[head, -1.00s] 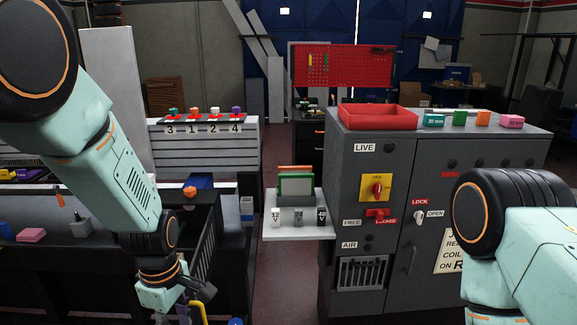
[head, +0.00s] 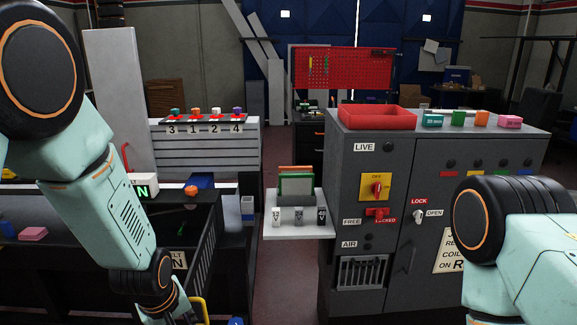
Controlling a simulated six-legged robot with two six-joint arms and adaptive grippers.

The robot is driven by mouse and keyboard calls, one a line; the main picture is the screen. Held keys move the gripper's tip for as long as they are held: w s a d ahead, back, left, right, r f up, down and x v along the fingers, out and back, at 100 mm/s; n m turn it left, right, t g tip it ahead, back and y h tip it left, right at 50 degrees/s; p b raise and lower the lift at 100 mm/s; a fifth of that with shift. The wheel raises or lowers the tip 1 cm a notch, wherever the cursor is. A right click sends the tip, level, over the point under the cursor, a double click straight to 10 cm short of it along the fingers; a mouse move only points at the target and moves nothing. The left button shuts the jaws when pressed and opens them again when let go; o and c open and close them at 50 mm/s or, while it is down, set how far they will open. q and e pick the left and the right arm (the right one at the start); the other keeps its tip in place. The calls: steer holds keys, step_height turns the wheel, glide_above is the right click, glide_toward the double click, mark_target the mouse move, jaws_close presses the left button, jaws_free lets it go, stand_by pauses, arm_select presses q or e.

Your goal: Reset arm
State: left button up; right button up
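My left arm comes in from the upper left and hangs down over the dark table (head: 60,235). My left gripper (head: 178,313) is at the bottom edge, mostly cut off, so its fingers cannot be made out. A yellow curved bar (head: 203,308) shows beside it; whether they touch is unclear. My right arm lies at the lower right in front of the grey cabinet (head: 345,255); its gripper is outside the picture.
The cabinet carries a red tray (head: 377,117), several coloured blocks, a yellow switch plate (head: 375,187) and a red lever (head: 377,213). A white shelf (head: 290,230) juts from its left side. A numbered rack (head: 205,120) stands behind the table. Floor shows between table and cabinet.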

arm_select(q)
steer(key=s+f+m+g+b, duration=0.3)
steer(key=s+f+m+b, duration=0.4)
steer(key=s+f+b, duration=0.9)
steer(key=s+f, duration=1.5)
steer(key=shift+a+f+b, duration=0.15)
steer(key=shift+a+b, duration=0.25)
steer(key=shift+s, duration=0.1)
steer(key=shift+s, duration=0.15)
